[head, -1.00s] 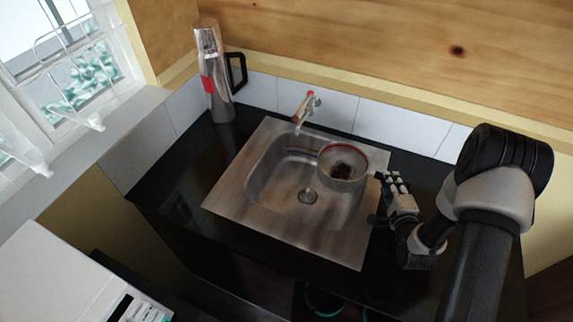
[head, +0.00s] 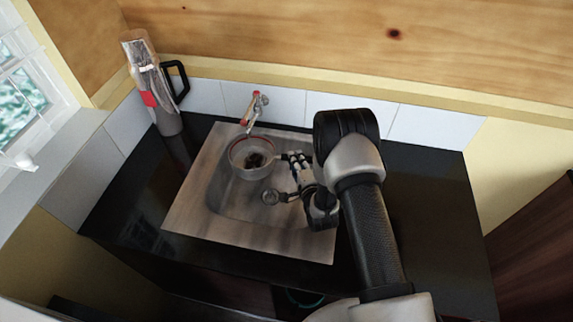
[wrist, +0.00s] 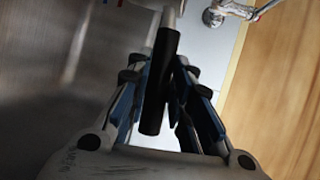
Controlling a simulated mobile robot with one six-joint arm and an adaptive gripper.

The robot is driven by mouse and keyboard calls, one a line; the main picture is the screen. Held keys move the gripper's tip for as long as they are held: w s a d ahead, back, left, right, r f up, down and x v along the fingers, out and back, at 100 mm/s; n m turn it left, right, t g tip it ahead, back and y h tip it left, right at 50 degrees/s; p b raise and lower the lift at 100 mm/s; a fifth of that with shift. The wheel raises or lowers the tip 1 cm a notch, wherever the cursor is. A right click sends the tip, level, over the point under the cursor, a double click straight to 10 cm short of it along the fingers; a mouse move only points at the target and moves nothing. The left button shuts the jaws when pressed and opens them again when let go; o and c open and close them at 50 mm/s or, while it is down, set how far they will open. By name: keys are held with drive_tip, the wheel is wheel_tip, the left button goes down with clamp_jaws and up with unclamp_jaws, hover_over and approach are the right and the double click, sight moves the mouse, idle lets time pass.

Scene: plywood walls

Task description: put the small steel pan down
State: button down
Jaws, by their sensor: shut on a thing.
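The small steel pan (head: 240,153) has a red rim line and some dark stuff inside. It shows over the back left part of the sink (head: 180,215), near the tap. My gripper (head: 284,178) is at the pan's right side, over the sink. In the wrist view my gripper (wrist: 160,100) is shut on the pan's dark handle (wrist: 165,65), which lies between the fingers. The pan's bowl is almost wholly out of the wrist view. I cannot tell whether the pan touches the sink.
The tap (head: 254,108) stands just behind the pan. The black counter (head: 430,200) to the right of my arm is clear. A tiled wall (head: 440,130) bounds the back.

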sight(288, 158)
drive_tip(key=a, duration=0.1)
drive_tip(key=w+a, duration=0.1)
drive_tip(key=a, duration=0.1)
drive_tip(key=shift+w+r, duration=0.1)
drive_tip(key=shift+w, duration=0.25)
wheel_tip(288, 158, down, 4)
drive_tip(key=shift+r+b, duration=0.25)
drive_tip(key=shift+b, duration=0.1)
drive_tip(key=shift+f, duration=0.1)
